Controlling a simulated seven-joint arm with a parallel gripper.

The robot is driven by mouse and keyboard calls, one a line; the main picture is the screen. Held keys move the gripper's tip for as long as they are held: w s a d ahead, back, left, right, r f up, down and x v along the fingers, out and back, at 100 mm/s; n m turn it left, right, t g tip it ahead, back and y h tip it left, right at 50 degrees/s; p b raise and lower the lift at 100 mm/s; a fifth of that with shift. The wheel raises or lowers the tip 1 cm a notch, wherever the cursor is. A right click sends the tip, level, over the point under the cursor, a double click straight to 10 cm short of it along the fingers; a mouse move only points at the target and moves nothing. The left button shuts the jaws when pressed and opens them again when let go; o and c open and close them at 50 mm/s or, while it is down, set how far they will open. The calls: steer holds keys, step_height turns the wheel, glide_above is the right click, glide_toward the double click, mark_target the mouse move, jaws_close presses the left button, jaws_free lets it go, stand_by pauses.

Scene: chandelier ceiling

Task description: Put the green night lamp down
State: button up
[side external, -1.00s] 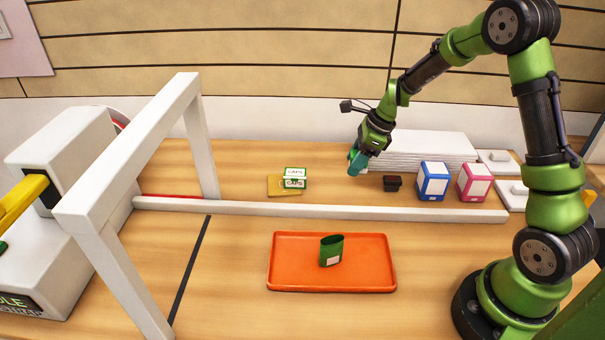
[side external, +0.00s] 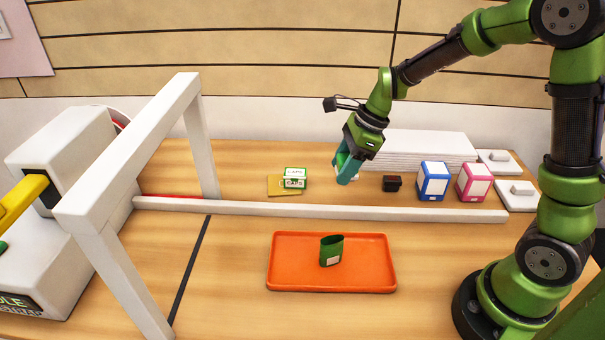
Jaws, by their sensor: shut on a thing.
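My gripper (side external: 346,168), with teal fingers, is shut on the green night lamp (side external: 341,158). Only a little green and white of the lamp shows behind the fingers, so its shape and tilt are mostly hidden. I cannot tell whether the lamp touches the table.
A green-and-white box (side external: 294,178) is at left. A white rail (side external: 330,209) crosses before them. An orange tray (side external: 290,275) holds a green pouch (side external: 331,251).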

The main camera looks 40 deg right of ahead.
steer(key=s+a+f+n+g, duration=0.1)
steer(key=s+a+n, duration=0.1)
steer(key=s+a, duration=0.3)
steer(key=s+a+f+n+g, duration=0.1)
steer(key=s+a+f+n, duration=0.1)
steer(key=s+a, duration=0.3)
steer(key=s+a+f+n, duration=0.1)
steer(key=s+a+n, duration=0.2)
steer(key=a, duration=0.9)
steer(key=shift+s+f+g+y, duration=0.15)
steer(key=shift+s+g+y, duration=0.2)
steer(key=shift+s, duration=0.85)
steer(key=shift+f, duration=0.3)
steer(key=shift+w+a+f, duration=0.15)
steer(key=shift+w+a, duration=0.05)
steer(key=shift+w, duration=0.05)
glide_above(225, 309)
steer(key=d, duration=0.2)
steer(key=shift+x, duration=0.75)
steer(key=shift+f, duration=1.8)
steer(key=shift+f, duration=0.2)
